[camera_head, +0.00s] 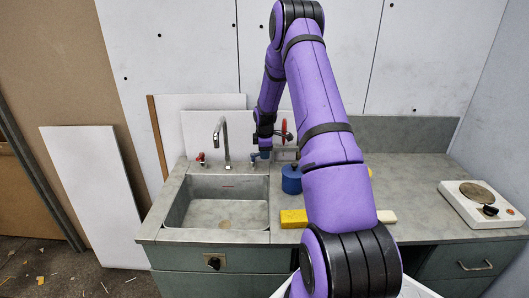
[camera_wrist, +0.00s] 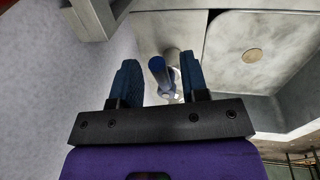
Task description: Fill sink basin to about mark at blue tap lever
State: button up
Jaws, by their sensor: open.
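The sink basin (camera_head: 218,212) is grey, with a red mark line (camera_head: 228,186) on its back wall. Its drain shows and I see no clear water in it. The curved metal spout (camera_head: 224,140) stands behind it, with no visible stream. The blue tap lever (camera_head: 253,156) is at the basin's back right. My gripper (camera_head: 266,152) is at this lever. In the wrist view, the blue tap lever (camera_wrist: 157,68) lies between the open fingers of my gripper (camera_wrist: 159,78), with a gap on the left; contact on the right is unclear. The basin (camera_wrist: 230,75) shows at upper right.
A red tap lever (camera_head: 201,158) is left of the spout. A blue pot (camera_head: 291,181) and a yellow block (camera_head: 293,218) stand right of the basin, close under my arm. A hot plate (camera_head: 485,205) is at the far right.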

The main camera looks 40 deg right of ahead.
grip_shut()
